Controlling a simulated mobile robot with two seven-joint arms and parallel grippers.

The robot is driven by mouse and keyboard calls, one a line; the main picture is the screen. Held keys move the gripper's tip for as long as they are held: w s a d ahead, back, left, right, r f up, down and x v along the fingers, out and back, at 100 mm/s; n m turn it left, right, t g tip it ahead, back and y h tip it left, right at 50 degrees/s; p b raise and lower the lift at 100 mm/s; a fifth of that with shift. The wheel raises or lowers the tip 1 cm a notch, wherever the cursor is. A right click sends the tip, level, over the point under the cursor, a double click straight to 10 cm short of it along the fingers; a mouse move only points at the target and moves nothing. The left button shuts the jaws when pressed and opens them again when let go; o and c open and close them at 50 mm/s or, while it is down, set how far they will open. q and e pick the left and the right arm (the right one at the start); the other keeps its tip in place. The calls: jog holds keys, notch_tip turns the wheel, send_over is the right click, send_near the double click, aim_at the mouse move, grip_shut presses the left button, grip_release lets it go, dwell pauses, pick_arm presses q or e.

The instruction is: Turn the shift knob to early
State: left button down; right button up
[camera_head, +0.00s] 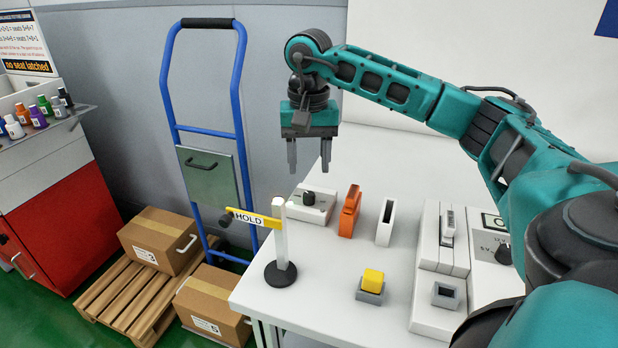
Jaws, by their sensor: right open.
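A white box (322,212) with a dark round knob (309,198) stands at the back left of the white table. Its small markings are too small to read. Another dark knob (503,253) sits on a white panel at the right, partly hidden by my arm; I cannot tell from lettering which one is the shift knob. My right gripper (308,168) is open and empty, pointing down above the left knob box and apart from it. My left gripper is not in view.
An orange holder (349,212), a white slotted block (386,222) and a yellow button (373,280) stand on the table (330,310). A post (281,245) with a yellow HOLD arm (254,219) stands at the left edge. A blue hand truck (242,130) and cartons (160,238) are beyond.

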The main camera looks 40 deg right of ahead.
notch_tip(320, 180, up, 6)
jog(key=shift+r+p, duration=0.15)
jog(key=shift+p, duration=0.15)
dwell(0.5)
